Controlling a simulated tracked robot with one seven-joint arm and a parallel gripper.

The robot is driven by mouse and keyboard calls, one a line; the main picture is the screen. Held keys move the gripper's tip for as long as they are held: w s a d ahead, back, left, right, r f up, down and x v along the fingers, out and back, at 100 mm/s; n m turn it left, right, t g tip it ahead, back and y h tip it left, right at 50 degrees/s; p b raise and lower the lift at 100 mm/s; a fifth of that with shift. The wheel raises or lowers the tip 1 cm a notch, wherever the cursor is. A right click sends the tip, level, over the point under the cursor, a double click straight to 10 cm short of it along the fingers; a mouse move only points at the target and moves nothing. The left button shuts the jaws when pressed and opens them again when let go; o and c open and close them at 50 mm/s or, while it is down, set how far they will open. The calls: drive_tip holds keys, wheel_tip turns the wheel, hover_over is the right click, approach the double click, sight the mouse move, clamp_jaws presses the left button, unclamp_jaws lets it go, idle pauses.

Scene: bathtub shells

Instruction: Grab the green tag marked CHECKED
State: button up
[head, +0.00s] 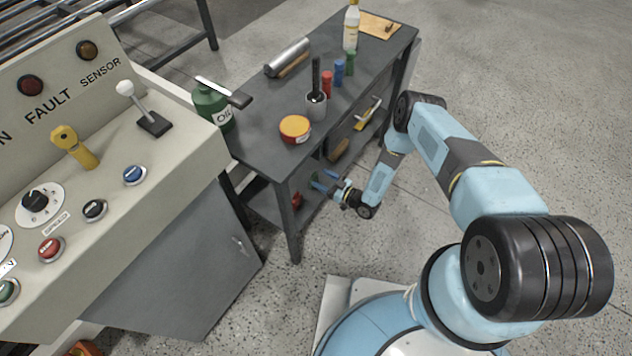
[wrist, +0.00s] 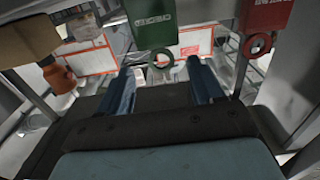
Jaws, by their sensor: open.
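The green tag (wrist: 152,22) hangs at the top middle of the wrist view, its white lettering small and blurred. A dark green ring (wrist: 165,58) shows at its lower end. My gripper (wrist: 161,66) is open, with one blue finger to the left of the ring and the other to its right. The ring appears in line with the gap; I cannot tell how far beyond the fingertips it is. In the head view my gripper (head: 324,182) is low beside the grey workbench, under its top. I cannot make out the green tag there.
A red tag (wrist: 268,15) with a ring hangs to the right of the green one. An orange-brown bottle (wrist: 58,76) and white-and-red boxes (wrist: 90,60) stand behind. The workbench (head: 262,107) has legs and a lower shelf close to my gripper. Open floor (head: 480,90) lies to the right.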

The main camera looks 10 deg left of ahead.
drive_tip(key=shift+x, duration=3.3)
drive_tip(key=shift+s+r, duration=0.15)
drive_tip(key=shift+s, duration=0.05)
clamp_jaws()
